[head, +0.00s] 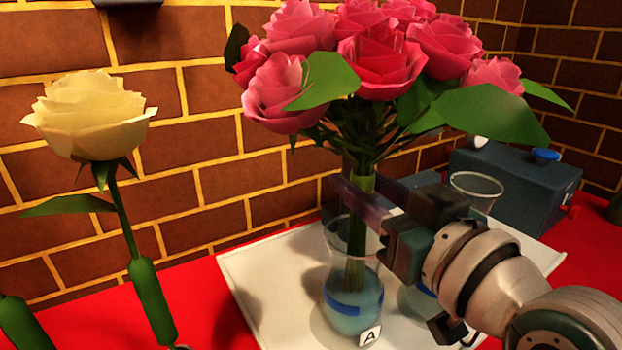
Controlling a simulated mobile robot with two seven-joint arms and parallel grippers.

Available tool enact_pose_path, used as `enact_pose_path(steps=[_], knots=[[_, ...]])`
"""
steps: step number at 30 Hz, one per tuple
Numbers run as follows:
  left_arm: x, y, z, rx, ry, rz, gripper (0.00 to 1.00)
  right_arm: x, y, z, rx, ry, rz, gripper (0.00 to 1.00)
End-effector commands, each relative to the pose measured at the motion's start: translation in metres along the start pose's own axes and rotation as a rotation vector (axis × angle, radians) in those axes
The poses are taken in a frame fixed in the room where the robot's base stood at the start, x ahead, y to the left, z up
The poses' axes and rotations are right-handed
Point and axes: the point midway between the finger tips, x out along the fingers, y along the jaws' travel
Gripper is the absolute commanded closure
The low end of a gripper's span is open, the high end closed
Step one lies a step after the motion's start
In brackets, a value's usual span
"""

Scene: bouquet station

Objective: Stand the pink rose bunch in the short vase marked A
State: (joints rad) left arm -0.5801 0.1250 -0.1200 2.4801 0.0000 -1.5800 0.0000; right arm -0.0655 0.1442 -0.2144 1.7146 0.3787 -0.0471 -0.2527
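The pink rose bunch (375,55) stands nearly upright, its green stems reaching down into a clear glass vase (352,285). A small tag with the letter A (370,335) is on this vase, and bluish water shows in its lower part. The lower stems show through the glass; whether they touch the bottom I cannot tell. My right gripper (362,207) comes from the right and is shut on the stems just above the vase rim. My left gripper is not in view.
A cream rose (88,115) with a thick green stem wrap stands at left. A white mat (255,285) lies under the vase on the red table (90,315). Another clear glass (476,190) and a blue-grey box (520,185) stand behind my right arm. A brick wall (210,180) closes the back.

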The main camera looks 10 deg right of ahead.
Motion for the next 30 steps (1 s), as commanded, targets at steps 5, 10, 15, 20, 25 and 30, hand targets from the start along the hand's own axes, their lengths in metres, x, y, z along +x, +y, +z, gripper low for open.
enact_pose_path(steps=[5, 10, 15, 20, 25, 30], knots=[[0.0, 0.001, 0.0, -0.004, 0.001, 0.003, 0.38, 0.0, 0.0, 0.0, 0.0, -0.001, 0.0, 0.42], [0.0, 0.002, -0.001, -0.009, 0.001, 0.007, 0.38, 0.0, 0.0, 0.001, 0.0, -0.002, 0.0, 0.35], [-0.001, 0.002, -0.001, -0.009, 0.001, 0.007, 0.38, -0.002, 0.0, 0.002, 0.0, -0.006, 0.0, 0.35], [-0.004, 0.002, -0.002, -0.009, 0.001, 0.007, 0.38, -0.019, 0.0, 0.002, -0.001, -0.008, -0.001, 0.35], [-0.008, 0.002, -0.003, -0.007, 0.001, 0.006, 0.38, -0.052, 0.0, 0.001, -0.001, -0.008, -0.001, 0.35], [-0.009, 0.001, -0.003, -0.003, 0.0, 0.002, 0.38, -0.081, 0.0, 0.001, -0.001, -0.005, -0.001, 0.35]])
